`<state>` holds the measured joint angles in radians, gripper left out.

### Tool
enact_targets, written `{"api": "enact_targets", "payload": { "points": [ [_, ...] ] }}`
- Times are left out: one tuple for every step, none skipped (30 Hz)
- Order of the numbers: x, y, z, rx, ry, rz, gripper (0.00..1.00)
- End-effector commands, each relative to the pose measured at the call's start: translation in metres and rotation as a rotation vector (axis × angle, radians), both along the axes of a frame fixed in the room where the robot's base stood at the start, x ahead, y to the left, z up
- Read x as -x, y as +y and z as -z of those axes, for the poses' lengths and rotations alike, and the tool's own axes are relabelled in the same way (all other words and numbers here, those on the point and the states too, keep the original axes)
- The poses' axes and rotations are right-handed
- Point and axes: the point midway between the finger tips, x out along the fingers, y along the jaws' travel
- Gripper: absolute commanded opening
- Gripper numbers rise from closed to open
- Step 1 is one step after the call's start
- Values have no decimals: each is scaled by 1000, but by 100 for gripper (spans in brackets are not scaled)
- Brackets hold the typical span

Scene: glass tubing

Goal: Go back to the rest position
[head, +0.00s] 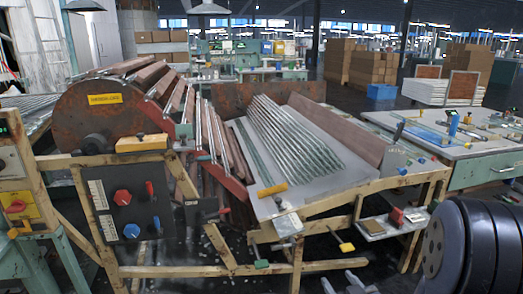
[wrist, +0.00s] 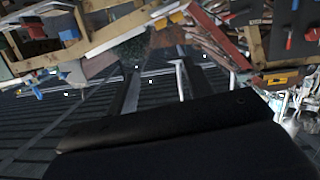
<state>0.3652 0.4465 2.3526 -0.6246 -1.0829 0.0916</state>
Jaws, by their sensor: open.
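My gripper (head: 341,284) shows only as two grey fingertips at the bottom edge of the head view, low in front of the machine. In the wrist view my gripper (wrist: 158,80) has its two fingers apart, with nothing between them. It hangs over the dark floor, apart from the wooden frame (wrist: 120,33). A large dark rounded part of my arm fills the lower right of the head view. The glass tubes (head: 288,138) lie in a row on the sloped grey tray (head: 328,176), away from the gripper.
The machine's wooden frame (head: 318,208) stands in front, with a control panel (head: 127,212) and a rusty drum (head: 95,112) at left. A workbench (head: 455,140) with tools stands at right. Cardboard boxes (head: 375,68) are stacked behind. Open dark floor lies below the gripper.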

Motion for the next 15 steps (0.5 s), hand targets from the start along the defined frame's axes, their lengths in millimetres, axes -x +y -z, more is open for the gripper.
{"api": "enact_targets", "payload": {
  "points": [
    [1, 0, 10, 14, 14, 10, 49],
    [1, -1, 13, 22, 23, 17, 49],
    [2, -1, 17, 32, 38, 27, 49],
    [2, -2, 20, 37, 49, 34, 49],
    [3, -2, 23, 44, 59, 41, 49],
    [4, -3, 28, 52, 74, 49, 49],
    [5, -3, 31, 58, 84, 57, 49],
    [6, -4, 34, 65, 95, 64, 49],
    [7, -5, 38, 73, 110, 72, 49],
    [8, -5, 41, 78, 120, 79, 49],
    [9, -5, 44, 84, 131, 86, 49],
    [11, -6, 49, 90, 146, 93, 49],
    [12, -6, 52, 94, 157, 101, 49],
    [13, -7, 55, 98, 167, 107, 49],
    [15, -7, 59, 104, 182, 114, 49]
  ]
}}
